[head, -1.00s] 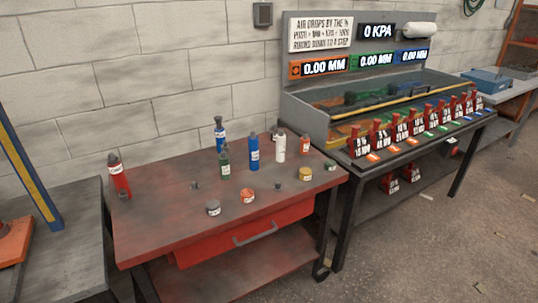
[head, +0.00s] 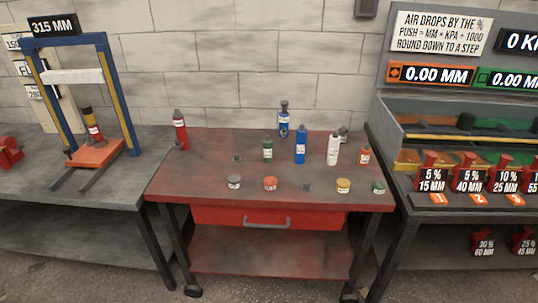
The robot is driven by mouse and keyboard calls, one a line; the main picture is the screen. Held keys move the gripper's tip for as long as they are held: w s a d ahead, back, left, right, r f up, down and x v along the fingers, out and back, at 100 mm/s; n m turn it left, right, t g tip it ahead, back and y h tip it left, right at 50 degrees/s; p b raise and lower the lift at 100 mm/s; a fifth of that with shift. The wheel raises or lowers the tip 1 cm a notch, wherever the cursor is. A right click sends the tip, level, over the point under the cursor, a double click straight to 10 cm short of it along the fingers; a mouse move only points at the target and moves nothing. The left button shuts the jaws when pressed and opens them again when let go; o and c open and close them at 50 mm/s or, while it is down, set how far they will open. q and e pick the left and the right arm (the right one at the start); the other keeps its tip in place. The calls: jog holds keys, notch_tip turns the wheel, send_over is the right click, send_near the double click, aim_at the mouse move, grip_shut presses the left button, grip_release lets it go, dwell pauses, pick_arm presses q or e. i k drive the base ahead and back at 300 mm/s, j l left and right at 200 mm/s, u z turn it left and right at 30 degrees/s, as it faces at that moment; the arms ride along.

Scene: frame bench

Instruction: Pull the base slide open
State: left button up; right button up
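A blue and yellow upright frame (head: 127,100) stands on the left grey bench, under a sign reading 315 MM. At its foot is an orange base plate (head: 95,153). Two dark bars (head: 98,178) reach from the plate toward the front edge of the bench. A dark, red and yellow cylinder (head: 92,124) stands upright on the plate, below a pale crossbar (head: 72,76). No part is labelled as the base slide. Neither of my grippers is in the head view.
A red table (head: 270,200) on casters stands in the middle, with bottles and small jars on top. Its red drawer (head: 225,215) has a grey handle (head: 267,223). A bench (head: 398,190) with numbered red pieces stands right. Floor shows along the bottom edge.

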aim_at(96, 156)
jog(key=u, duration=1.3)
jog(key=i+l+u, duration=0.1)
jog(key=i+u, duration=0.35)
jog(key=i, duration=0.35)
